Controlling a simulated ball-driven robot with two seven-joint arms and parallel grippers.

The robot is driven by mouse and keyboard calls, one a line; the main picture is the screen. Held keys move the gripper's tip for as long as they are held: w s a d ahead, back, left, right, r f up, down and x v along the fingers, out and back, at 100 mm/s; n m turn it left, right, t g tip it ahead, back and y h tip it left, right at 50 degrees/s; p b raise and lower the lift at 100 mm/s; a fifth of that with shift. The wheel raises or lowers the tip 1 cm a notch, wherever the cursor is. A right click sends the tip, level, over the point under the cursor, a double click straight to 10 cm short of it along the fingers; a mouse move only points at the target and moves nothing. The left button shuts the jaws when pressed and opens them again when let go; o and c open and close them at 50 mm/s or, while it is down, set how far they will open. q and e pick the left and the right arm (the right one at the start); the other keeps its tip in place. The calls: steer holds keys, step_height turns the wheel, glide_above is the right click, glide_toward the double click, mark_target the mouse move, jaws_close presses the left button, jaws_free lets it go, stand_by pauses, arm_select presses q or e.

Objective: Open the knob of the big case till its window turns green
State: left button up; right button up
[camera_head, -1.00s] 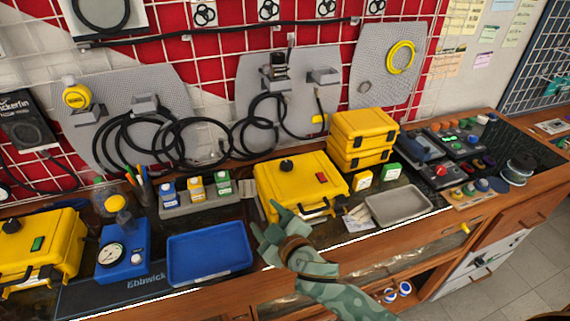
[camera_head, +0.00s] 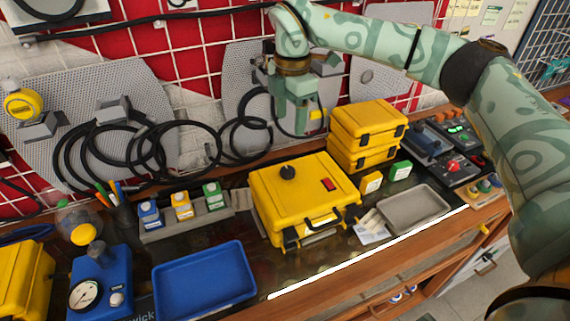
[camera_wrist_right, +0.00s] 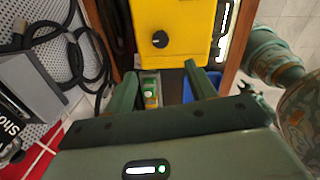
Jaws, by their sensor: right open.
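The big yellow case (camera_head: 300,210) stands in the middle of the bench. Its black knob (camera_head: 288,173) is on the lid and its small window (camera_head: 328,184) is red. In the right wrist view, the case (camera_wrist_right: 187,18) and knob (camera_wrist_right: 160,40) show beyond the fingers. My right gripper (camera_head: 293,128) points down above the back of the case, apart from the knob. Its fingers (camera_wrist_right: 162,72) are open with nothing between them. My left gripper is not in view.
A blue tray (camera_head: 205,278) and a blue gauge unit (camera_head: 100,284) are left of the case; another yellow case (camera_head: 20,285) is at the left edge. Stacked yellow boxes (camera_head: 368,130) and a grey tray (camera_head: 414,208) are to the right. Cables hang behind.

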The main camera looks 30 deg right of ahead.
mark_target(288, 170)
steer(key=f, duration=0.5)
steer(key=f+b, duration=0.1)
steer(key=f, duration=0.3)
steer(key=f+b, duration=0.1)
steer(key=f, duration=0.4)
steer(key=shift+w+a+f, duration=0.1)
steer(key=shift+w+f, duration=0.15)
steer(key=shift+f, duration=0.5)
steer(key=shift+c, duration=0.4)
steer(key=c, duration=0.9)
